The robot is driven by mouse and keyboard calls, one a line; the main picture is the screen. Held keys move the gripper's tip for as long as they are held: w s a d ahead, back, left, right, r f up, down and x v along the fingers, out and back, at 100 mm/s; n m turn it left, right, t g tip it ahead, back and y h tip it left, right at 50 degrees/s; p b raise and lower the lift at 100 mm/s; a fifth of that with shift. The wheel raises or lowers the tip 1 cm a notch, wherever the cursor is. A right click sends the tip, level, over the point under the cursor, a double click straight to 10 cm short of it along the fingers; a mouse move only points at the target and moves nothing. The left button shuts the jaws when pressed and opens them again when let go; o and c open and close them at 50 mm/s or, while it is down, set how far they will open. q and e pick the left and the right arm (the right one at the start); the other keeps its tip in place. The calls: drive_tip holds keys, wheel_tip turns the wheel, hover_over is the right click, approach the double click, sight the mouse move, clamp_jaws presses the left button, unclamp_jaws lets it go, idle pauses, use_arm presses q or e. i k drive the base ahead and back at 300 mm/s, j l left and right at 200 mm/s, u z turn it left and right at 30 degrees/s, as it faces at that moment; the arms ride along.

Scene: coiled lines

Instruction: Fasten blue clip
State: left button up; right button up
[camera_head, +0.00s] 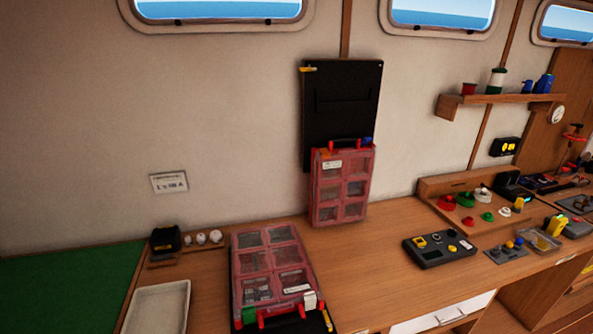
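A small blue clip (368,141) shows at the top right corner of a red, clear-lidded compartment case (316,190). The case stands upright against a black wall panel (340,85) at the back of the bench. The frame is too small to tell whether the clip is fastened. An orange clip (326,153) sits at the case's top left, with a dark handle between the two. A second red compartment case (238,285) lies on the bench in front, red latches toward me. Neither of my grippers shows.
A white tray (184,310) and a green mat (65,285) lie at the left. A dark control box (440,249) and a wooden board with coloured knobs (440,190) stand right. Bare wooden bench (365,270) lies between.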

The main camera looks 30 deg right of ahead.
sight(364, 141)
drive_tip(key=z, duration=1.45)
